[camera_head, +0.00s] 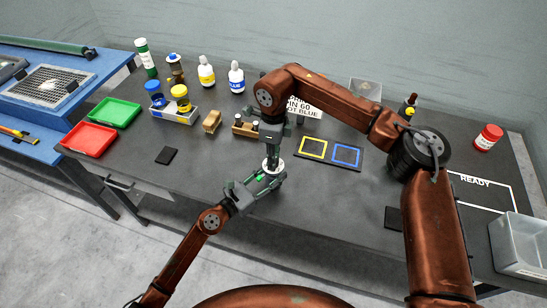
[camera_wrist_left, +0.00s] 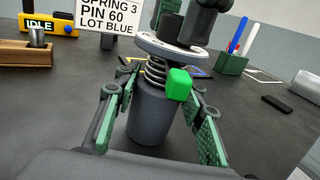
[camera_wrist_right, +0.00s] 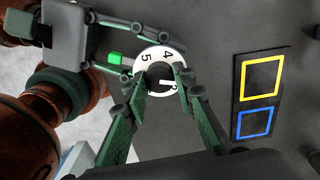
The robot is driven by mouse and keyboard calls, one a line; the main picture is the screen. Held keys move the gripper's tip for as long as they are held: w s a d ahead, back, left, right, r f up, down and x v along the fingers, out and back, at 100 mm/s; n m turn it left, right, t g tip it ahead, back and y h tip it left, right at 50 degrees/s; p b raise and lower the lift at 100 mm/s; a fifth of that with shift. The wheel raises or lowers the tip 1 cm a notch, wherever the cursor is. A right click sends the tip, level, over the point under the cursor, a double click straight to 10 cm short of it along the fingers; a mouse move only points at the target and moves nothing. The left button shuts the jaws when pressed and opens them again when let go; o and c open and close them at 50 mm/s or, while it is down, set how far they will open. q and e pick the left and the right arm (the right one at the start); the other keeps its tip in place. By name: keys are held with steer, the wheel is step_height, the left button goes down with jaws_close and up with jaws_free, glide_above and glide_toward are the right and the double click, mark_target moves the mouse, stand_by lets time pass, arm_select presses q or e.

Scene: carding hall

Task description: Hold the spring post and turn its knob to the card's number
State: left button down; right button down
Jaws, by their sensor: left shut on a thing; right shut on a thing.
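The spring post, a dark grey cylinder (camera_wrist_left: 152,118) with a coil spring under a pale numbered dial (camera_wrist_left: 165,46), stands upright on the bench. My left gripper (camera_head: 267,180) is shut around the post from the front. A green block (camera_wrist_left: 179,85) sits at the dial's edge; it also shows in the right wrist view (camera_wrist_right: 114,57). My right gripper (camera_wrist_right: 163,82) points down from above, shut on the dark knob (camera_wrist_right: 158,74) at the dial's centre. The dial shows 5, 4 and a partly hidden 3, none beside the green block. The card (camera_wrist_left: 110,14) reads SPRING 3, PIN 60, LOT BLUE.
A mat with yellow and blue squares (camera_head: 329,163) lies right of the post. A wooden block (camera_head: 244,129) with pins stands behind it. Red (camera_head: 88,139) and green (camera_head: 115,112) trays are at the left, a clear bin (camera_head: 518,246) at the right. The bench front is mostly clear.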

steer(key=shift+n, duration=1.3)
steer(key=c, duration=1.6)
jaws_free()
step_height(320, 180, up, 12)
steer(key=shift+w, duration=0.1)
